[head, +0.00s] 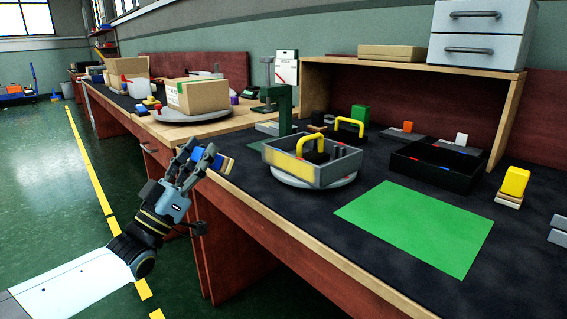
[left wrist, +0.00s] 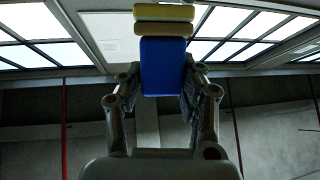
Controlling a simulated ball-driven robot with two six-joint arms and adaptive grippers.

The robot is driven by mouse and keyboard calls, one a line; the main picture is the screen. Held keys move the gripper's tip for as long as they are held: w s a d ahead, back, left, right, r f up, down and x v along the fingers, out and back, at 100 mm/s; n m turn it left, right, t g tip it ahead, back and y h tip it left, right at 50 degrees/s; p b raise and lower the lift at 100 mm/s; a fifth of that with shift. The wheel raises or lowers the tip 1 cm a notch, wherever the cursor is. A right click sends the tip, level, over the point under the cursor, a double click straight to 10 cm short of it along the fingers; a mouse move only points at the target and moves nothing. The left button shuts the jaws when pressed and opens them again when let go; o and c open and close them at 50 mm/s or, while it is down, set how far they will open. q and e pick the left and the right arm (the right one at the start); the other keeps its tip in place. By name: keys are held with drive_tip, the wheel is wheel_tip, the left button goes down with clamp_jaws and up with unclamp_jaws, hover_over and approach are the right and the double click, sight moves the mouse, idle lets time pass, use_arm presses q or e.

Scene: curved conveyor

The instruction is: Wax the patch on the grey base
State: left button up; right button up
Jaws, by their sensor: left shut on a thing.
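My left gripper (head: 203,158) is shut on a blue block with yellow and tan layers (head: 222,162), held in the air left of the bench's front edge. In the left wrist view the blue block (left wrist: 163,65) sits between the fingers, its yellow layer (left wrist: 164,13) at the far end. Grey flat pieces lie on the dark bench top: one by an orange block (head: 402,136), one by a white block (head: 456,146), and others at the right edge (head: 558,230). I cannot tell which one is the grey base, and no patch is clear. My right gripper is out of view.
A black tray (head: 433,172) and a yellow block on a wooden base (head: 513,183) stand behind. A cardboard box (head: 200,95) stands farther left.

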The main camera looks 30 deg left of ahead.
use_arm(q)
drive_tip(key=shift+w, duration=0.1)
drive_tip(key=shift+w+d+b, duration=0.5)
drive_tip(key=shift+w+b, duration=0.15)
drive_tip(key=shift+w, duration=0.55)
drive_tip(key=shift+w+d+b, duration=0.5)
drive_tip(key=shift+w+b, duration=0.2)
drive_tip(key=shift+w, duration=0.55)
drive_tip(key=shift+w+d+b, duration=0.5)
drive_tip(key=shift+w+b, duration=0.15)
drive_tip(key=shift+w, duration=0.55)
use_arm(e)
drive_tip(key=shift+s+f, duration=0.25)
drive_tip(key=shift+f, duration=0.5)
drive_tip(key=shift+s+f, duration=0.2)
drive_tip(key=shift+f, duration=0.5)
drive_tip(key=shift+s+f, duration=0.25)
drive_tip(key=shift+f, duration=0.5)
use_arm(q)
drive_tip(key=shift+w+d, duration=0.2)
drive_tip(key=shift+w, duration=0.25)
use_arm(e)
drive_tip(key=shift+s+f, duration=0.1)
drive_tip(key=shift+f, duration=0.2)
